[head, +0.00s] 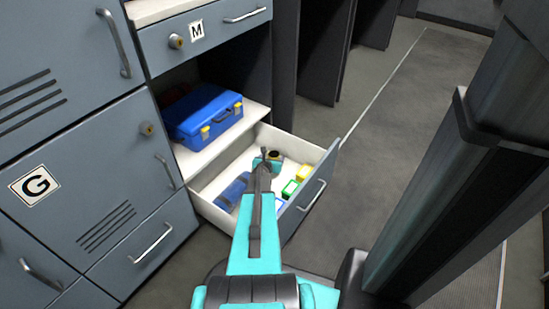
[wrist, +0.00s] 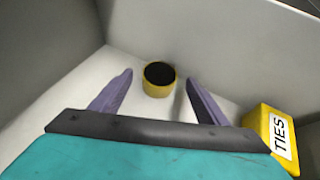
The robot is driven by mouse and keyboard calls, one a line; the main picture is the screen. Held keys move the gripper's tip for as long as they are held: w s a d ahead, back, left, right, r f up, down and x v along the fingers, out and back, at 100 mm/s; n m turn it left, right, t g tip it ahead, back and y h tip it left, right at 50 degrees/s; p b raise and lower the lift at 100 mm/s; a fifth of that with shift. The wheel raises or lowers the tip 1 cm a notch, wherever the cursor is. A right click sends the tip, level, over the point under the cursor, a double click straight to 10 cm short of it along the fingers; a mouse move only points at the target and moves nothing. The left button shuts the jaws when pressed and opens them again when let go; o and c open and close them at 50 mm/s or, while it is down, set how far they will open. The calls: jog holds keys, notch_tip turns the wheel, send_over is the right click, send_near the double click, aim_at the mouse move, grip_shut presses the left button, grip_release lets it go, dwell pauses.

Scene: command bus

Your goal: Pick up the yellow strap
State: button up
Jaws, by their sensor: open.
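A small round yellow roll with a dark centre (wrist: 158,91), which looks like the yellow strap, stands on the white drawer floor near a corner in the wrist view. It also shows in the head view (head: 276,156), partly hidden by my gripper. My gripper (wrist: 160,79) is open, with its two purple fingers apart on either side of the roll in the picture. Nothing is between them that I can see held; whether the fingers are level with the roll I cannot tell. In the head view my gripper (head: 265,154) reaches down into the open drawer.
The open drawer (head: 325,165) has raised walls around the roll. A yellow box marked TIES (wrist: 262,122) stands right of my gripper. A green box (head: 290,188) and a dark blue item (head: 232,190) lie in the drawer. A blue case (head: 204,115) sits on the shelf above.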

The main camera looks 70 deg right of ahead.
jog(key=shift+x, duration=1.3)
jog(key=c, duration=1.2)
jog(key=shift+r, duration=0.2)
notch_tip(320, 180, up, 28)
jog(key=p, duration=1.7)
jog(key=shift+f, duration=0.15)
